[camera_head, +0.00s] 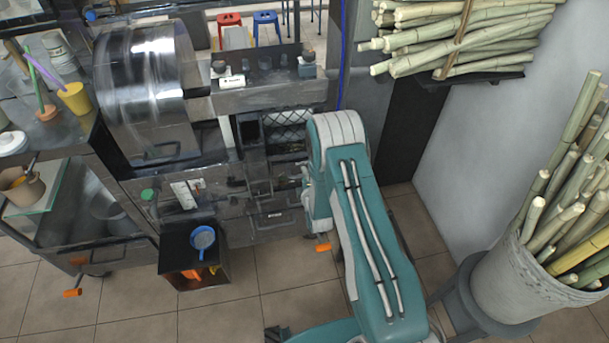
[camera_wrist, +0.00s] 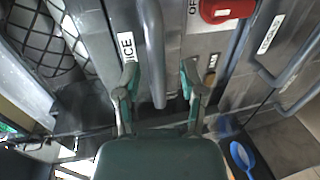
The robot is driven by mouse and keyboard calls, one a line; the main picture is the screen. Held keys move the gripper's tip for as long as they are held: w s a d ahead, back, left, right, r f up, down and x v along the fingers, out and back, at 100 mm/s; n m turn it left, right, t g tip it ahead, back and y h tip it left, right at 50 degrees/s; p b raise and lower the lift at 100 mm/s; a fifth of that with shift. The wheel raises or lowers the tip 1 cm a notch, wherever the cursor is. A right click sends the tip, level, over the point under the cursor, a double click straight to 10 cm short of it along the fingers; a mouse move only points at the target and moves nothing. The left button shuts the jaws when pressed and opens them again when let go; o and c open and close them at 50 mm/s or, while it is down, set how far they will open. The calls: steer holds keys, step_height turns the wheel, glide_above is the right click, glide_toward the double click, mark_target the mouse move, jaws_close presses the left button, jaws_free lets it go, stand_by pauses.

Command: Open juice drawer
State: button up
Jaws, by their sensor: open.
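In the wrist view a grey metal drawer front (camera_wrist: 183,42) carries a partly covered label (camera_wrist: 126,44) whose visible letters end in "ICE". A long grey bar handle (camera_wrist: 151,40) runs along this front. My gripper (camera_wrist: 158,76) is open, with one finger on each side of the handle's line. The handle's end lies between the fingers, and I cannot tell whether either finger touches it. In the head view my teal arm covers the gripper and part of the machine's drawers (camera_head: 275,220).
A red switch (camera_wrist: 226,10) and another labelled handle (camera_wrist: 290,65) are right of my gripper in the wrist view. A cane bucket (camera_head: 515,275) stands at right.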

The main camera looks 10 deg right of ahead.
steer(key=shift+w+f, duration=0.1)
steer(key=shift+w, duration=0.25)
jaws_close()
steer(key=shift+s, duration=0.1)
